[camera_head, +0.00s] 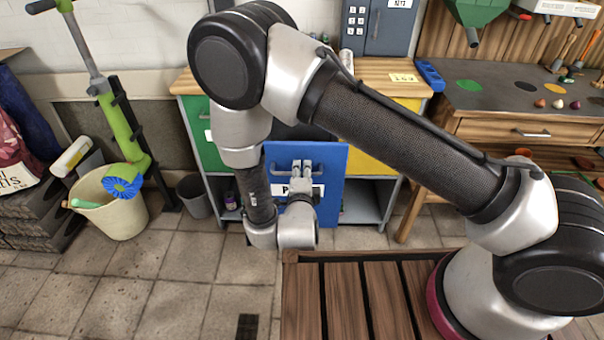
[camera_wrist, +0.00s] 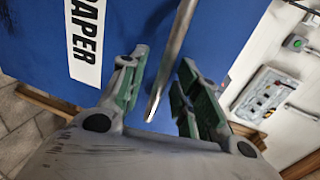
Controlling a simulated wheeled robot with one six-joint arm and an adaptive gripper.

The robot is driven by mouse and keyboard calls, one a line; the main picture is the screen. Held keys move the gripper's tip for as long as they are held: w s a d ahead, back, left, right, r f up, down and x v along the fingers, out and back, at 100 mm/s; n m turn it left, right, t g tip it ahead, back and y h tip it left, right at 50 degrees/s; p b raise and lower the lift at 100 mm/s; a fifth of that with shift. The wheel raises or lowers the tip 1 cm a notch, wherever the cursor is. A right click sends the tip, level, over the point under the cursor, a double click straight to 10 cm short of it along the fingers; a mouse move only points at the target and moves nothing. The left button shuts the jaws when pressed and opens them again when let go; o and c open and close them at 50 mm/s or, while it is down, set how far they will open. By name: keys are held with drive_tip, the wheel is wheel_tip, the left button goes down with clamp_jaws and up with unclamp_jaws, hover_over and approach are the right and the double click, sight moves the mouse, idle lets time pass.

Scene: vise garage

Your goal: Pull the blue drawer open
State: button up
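The blue drawer (camera_head: 332,158) is in the middle of the head view, with a metal bar handle (camera_head: 275,168) and a white label. Its front appears to stand out from the cabinet, with a dark space above it. In the wrist view the blue front (camera_wrist: 215,45) fills much of the picture, and the label (camera_wrist: 84,40) reads PAPER. My gripper (camera_head: 302,166) is at the handle. In the wrist view my gripper (camera_wrist: 163,68) is open, with the handle bar (camera_wrist: 174,55) between its fingers and visible gaps. My arm hides part of the cabinet.
A green drawer (camera_head: 205,135) is left of the blue one and a yellow drawer (camera_head: 370,165) right. A workbench (camera_head: 480,130) stands at the right. A beige bucket (camera_head: 110,210) and a grey bin (camera_head: 195,197) stand on the left. The tiled floor (camera_head: 190,275) is clear in front.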

sight(284, 143)
wheel_tip(284, 143, up, 4)
drive_tip(key=shift+w+a+f, duration=0.1)
drive_tip(key=shift+f, duration=0.15)
drive_tip(key=o, duration=1.1)
drive_tip(key=r, duration=0.4)
drive_tip(key=shift+w+r, duration=0.25)
drive_tip(key=shift+r, duration=0.05)
drive_tip(key=shift+s+r, duration=0.25)
drive_tip(key=shift+r, duration=0.3)
drive_tip(key=shift+s+r, duration=0.2)
drive_tip(key=shift+r, duration=0.3)
drive_tip(key=c, duration=0.4)
drive_tip(key=shift+w+f, duration=0.1)
drive_tip(key=c, duration=0.7)
